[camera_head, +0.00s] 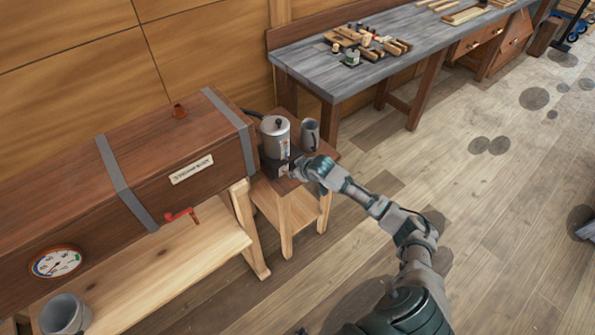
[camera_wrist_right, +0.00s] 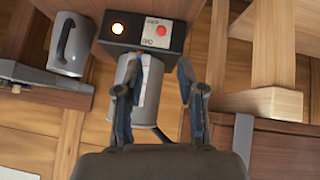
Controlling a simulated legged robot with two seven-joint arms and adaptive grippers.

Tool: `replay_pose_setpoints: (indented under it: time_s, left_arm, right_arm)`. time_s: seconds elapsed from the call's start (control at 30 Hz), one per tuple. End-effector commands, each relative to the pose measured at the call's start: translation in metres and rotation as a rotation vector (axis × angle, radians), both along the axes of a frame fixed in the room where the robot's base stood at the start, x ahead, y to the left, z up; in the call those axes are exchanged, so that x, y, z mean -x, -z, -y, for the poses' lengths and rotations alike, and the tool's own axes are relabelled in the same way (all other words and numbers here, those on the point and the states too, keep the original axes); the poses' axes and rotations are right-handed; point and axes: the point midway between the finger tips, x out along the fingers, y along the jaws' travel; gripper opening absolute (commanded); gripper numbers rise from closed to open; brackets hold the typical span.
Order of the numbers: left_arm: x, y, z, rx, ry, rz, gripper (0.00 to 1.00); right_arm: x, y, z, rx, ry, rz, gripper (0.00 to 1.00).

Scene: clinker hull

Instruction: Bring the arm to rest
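My right arm reaches from the bottom right of the head view to a small wooden stand (camera_head: 309,204). Its gripper (camera_head: 293,170) is beside the front of a dark switch box (camera_head: 270,165). A metal pot (camera_head: 275,136) sits at that box. In the right wrist view, my right gripper (camera_wrist_right: 159,72) is open, its two fingers apart with nothing gripped. The pot (camera_wrist_right: 150,115) shows behind and between the fingers. The switch box (camera_wrist_right: 118,38) has a lit lamp (camera_wrist_right: 118,29) and a red button (camera_wrist_right: 161,31). My left gripper is not in view.
A grey mug (camera_head: 310,134) stands beside the pot. A long wooden box (camera_head: 110,170) with a red handle (camera_head: 182,214) and a gauge (camera_head: 57,262) lies left. A workbench (camera_head: 410,40) with tools is behind. The floor (camera_head: 500,200) at right is mostly clear.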

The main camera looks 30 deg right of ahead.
Motion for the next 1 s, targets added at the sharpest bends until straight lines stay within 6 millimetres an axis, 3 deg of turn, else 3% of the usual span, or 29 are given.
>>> replay_pose_setpoints:
  time_s: [0.6, 0.73, 0.87, 1.0]
  left_arm:
    - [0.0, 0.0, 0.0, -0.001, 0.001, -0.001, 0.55]
    - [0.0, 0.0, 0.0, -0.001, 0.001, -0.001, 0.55]
    - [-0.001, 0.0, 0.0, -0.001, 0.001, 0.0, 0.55]
    - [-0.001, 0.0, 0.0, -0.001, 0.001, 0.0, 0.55]
  right_arm:
    - [0.007, -0.007, -0.001, 0.0, -0.001, -0.001, 0.38]
    - [0.009, 0.003, -0.003, -0.004, 0.0, -0.008, 0.38]
    - [0.021, 0.056, -0.014, -0.02, 0.006, -0.047, 0.38]
    - [0.062, 0.157, -0.035, -0.037, 0.023, -0.126, 0.38]
